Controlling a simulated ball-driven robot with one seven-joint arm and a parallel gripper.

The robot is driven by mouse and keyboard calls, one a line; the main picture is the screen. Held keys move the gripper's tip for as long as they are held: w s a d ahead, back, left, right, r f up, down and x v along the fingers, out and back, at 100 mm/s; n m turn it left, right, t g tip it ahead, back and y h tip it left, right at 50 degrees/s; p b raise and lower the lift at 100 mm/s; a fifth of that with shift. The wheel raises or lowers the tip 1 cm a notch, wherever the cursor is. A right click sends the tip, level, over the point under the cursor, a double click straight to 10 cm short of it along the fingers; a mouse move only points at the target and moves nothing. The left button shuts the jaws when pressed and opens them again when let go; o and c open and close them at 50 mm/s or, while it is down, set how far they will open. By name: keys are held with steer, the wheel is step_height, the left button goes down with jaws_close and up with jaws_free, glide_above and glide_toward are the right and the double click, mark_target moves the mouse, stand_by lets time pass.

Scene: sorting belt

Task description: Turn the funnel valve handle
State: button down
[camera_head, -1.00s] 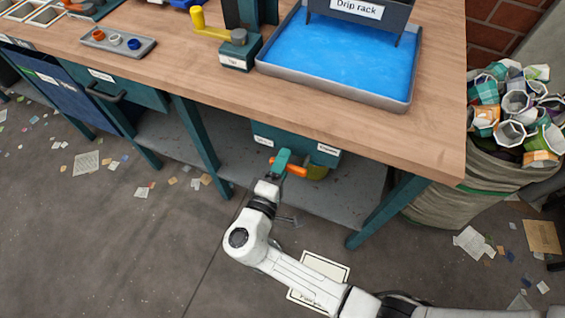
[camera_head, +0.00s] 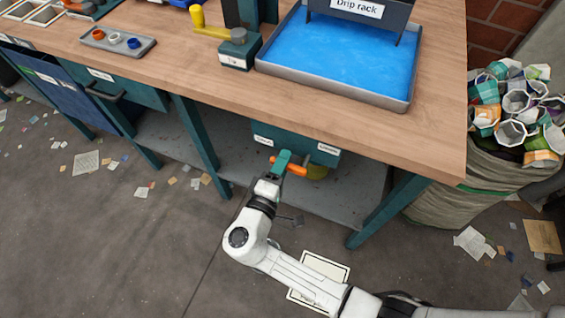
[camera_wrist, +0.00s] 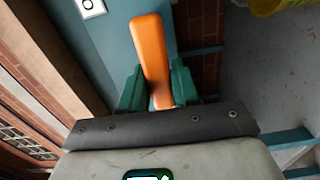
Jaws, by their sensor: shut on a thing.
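The orange valve handle (camera_head: 296,169) sticks out to the right of my gripper in the head view, under the bench's front edge. In the wrist view the orange handle (camera_wrist: 151,55) runs up the picture between the two green fingers. My gripper (camera_head: 282,160) is shut on the handle; it also shows in the wrist view (camera_wrist: 157,90). Behind it is a teal housing (camera_head: 315,150) with two small white labels, fixed beneath the bench top. The funnel itself cannot be made out.
A yellow round thing (camera_head: 317,173) sits behind the handle, above the grey lower shelf (camera_head: 345,200). A teal bench leg (camera_head: 385,212) stands to the right. The wooden bench top (camera_head: 200,85) overhangs my gripper. Papers litter the floor.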

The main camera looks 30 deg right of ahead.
steer(key=m+b, duration=0.2)
steer(key=r+m+b, duration=0.1)
steer(key=b, duration=0.1)
steer(key=shift+s+d+r+m, duration=0.1)
steer(key=shift+s+m, duration=0.05)
steer(key=shift+m, duration=0.25)
steer(key=shift+s+d+r+m+b, duration=0.15)
steer(key=shift+r+m+b, duration=0.25)
steer(key=shift+m+b, duration=0.4)
steer(key=shift+s+d+r+m+b, duration=0.1)
steer(key=shift+r+m+b, duration=0.3)
steer(key=shift+m+b, duration=0.4)
steer(key=c, duration=0.9)
jaws_free()
steer(key=v, duration=1.1)
steer(key=shift+p, duration=0.4)
